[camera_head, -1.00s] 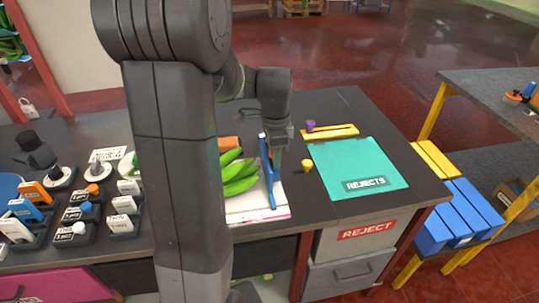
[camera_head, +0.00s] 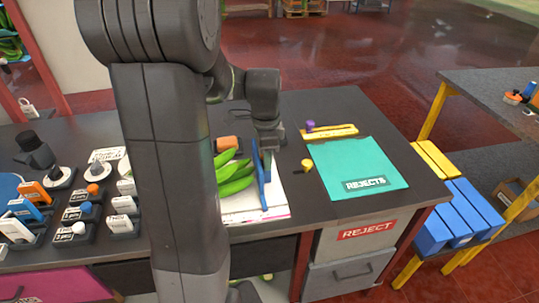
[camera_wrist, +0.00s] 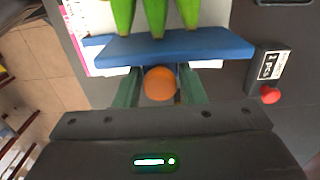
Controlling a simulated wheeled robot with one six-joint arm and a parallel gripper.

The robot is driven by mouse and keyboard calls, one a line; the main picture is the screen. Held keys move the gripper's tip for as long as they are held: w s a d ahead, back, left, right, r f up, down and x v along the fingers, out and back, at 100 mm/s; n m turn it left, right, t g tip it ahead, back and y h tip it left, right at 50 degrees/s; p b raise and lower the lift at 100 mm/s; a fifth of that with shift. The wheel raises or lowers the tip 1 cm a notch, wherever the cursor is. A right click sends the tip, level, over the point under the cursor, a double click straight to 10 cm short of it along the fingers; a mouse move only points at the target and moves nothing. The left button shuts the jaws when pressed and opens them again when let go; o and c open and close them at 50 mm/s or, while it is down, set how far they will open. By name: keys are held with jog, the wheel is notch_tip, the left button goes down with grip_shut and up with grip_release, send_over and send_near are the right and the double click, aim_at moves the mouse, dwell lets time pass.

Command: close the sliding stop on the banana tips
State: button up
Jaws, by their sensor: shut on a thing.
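The sliding stop is a blue bar (camera_head: 261,185) standing across the right side of a white board (camera_head: 240,205); it also shows in the wrist view (camera_wrist: 215,46). Green bananas (camera_head: 233,176) lie on the board to its left. In the wrist view, several banana tips (camera_wrist: 157,22) reach the bar's far face; I cannot tell if all touch it. My gripper (camera_head: 268,150) is on the bar's right side. In the wrist view its fingers (camera_wrist: 160,88) are shut around an orange knob (camera_wrist: 160,83) at the bar's near face.
A teal REJECTS mat (camera_head: 350,160) lies to the right, with a yellow strip (camera_head: 332,132) behind it and a small yellow knob (camera_head: 307,163) beside it. Labelled blocks (camera_head: 80,215) crowd the table's left. A 1 PCS holder with a red knob (camera_wrist: 269,94) shows in the wrist view.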

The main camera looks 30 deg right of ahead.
jog(key=shift+w+a, duration=0.25)
jog(key=shift+a, duration=0.4)
jog(key=shift+w+a, duration=0.2)
jog(key=shift+a, duration=0.45)
jog(key=o, duration=0.8)
jog(key=shift+c, duration=0.2)
jog(key=shift+r+p, duration=3.35)
jog(key=shift+r, duration=0.7)
jog(key=shift+f, duration=0.15)
